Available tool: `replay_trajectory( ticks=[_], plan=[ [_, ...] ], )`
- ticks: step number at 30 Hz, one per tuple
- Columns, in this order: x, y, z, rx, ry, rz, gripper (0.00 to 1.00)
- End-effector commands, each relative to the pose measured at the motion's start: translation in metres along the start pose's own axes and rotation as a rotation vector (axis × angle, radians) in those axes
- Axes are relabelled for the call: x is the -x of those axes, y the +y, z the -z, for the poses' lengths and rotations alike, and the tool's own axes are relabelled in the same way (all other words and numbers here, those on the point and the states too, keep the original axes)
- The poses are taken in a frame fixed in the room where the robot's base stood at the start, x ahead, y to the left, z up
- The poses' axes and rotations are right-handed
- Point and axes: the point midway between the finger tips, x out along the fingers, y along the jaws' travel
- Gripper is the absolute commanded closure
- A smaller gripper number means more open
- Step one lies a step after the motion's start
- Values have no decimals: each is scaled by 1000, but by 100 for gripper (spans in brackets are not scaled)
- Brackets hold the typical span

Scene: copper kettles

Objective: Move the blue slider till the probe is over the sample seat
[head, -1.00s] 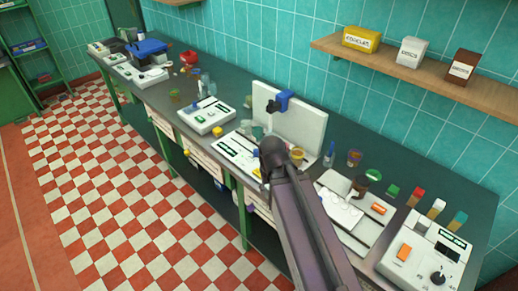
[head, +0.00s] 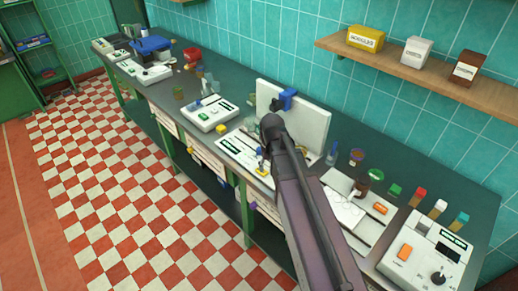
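A blue slider (head: 288,98) sits at the top edge of an upright white panel (head: 306,122) on the bench. A small dark part (head: 272,106) shows just left of the slider, and I cannot tell whether it is the probe. My arm rises from the lower right, and its dark rounded end is in front of the panel's lower left. The fingers of my gripper are hidden or too small to make out. I cannot pick out the sample seat.
White instruments stand left (head: 209,113) and at the right end (head: 426,252) of the dark bench (head: 240,97). Small cups, a bottle (head: 332,154) and coloured blocks stand right of the panel. A wall shelf (head: 420,72) holds three boxes above.

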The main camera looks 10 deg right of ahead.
Motion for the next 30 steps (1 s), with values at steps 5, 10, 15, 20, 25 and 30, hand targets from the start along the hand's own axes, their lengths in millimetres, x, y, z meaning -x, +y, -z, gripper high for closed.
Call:
replay_trajectory(
  ticks=[5, 10, 15, 20, 25, 30],
  plan=[
    [11, 2, 68, 23, 0, 0, 29],
    [18, 4, 121, 46, 0, 1, 29],
    [24, 5, 167, 66, 0, 1, 29],
    [28, 5, 194, 79, 0, 1, 29],
    [29, 6, 204, 85, 0, 1, 29],
    [28, 5, 205, 86, 0, 1, 29]
  ],
)
